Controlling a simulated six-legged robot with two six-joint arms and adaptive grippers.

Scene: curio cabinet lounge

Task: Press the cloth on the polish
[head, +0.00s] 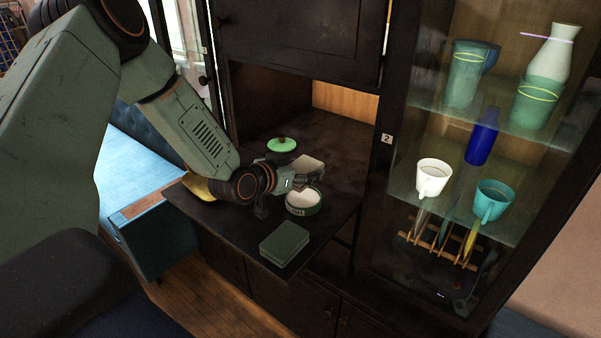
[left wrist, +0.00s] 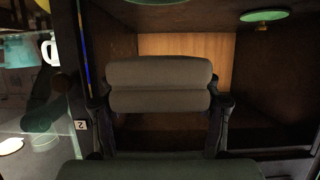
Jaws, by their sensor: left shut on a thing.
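The polish is an open round tin (head: 303,210) with a dark green side and pale contents, standing on the dark pull-out shelf of the cabinet in the head view. My left gripper (head: 312,179) is just behind the tin, low over the shelf. It is shut on a folded, pale grey-beige cloth (head: 308,163), which shows partly behind the fingers. In the left wrist view the cloth (left wrist: 160,72) is a doubled roll between the fingers. A pale green edge, probably the tin (left wrist: 155,2), shows beyond it. Contact between cloth and polish cannot be told. My right gripper is not in view.
A dark green flat block (head: 284,243) sits near the front edge. Glass shelves at right hold a white mug (head: 433,178), a teal mug (head: 494,200) and vases.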

